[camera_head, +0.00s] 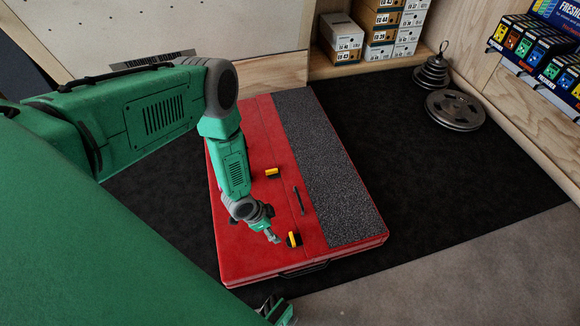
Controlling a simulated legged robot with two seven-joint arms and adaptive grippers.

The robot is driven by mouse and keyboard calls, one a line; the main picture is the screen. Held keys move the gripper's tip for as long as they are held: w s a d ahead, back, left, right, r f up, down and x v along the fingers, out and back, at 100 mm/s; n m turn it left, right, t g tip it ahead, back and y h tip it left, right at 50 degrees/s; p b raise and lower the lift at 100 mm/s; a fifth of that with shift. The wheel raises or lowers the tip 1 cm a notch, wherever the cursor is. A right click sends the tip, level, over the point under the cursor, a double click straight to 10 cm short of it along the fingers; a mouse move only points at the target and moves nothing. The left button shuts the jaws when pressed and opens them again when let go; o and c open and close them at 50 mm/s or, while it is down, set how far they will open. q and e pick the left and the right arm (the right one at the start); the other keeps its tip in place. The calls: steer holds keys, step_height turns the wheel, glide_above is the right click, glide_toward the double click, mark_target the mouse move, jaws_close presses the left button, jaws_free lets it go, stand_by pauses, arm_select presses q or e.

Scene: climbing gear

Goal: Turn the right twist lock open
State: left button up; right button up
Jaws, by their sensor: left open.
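A red case or pad (240,265) lies on the black mat, with a grey textured strip along its right part. Two yellow-and-black twist locks sit on its red top. The right twist lock (293,239) is the one nearer the front edge and slightly further right in the picture. The other twist lock (272,172) is further back. My left gripper (273,238) points down at the near lock from its left side. It is open, with a small gap to the lock; it looks empty. The fingers are small in view.
A thin black bar (299,200) lies on the pad between the locks. A black handle (304,269) is on its front side. Shoe boxes (342,38) and weight plates (455,110) stand at the back.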

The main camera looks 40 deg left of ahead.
mark_target(292, 238)
arm_select(q)
steer(key=b+x, duration=0.2)
steer(key=x, duration=0.2)
steer(key=b+x, duration=0.2)
steer(key=x, duration=0.2)
steer(key=d+b+x, duration=0.1)
steer(key=b+x, duration=0.1)
steer(key=x, duration=0.2)
steer(key=shift+w+f+b, duration=0.1)
steer(key=shift+w+b, duration=0.2)
steer(key=shift+w, duration=0.05)
steer(key=shift+w+d+f+b, duration=0.2)
steer(key=shift+f+b, duration=0.1)
steer(key=shift+f, duration=0.2)
steer(key=c, duration=1.2)
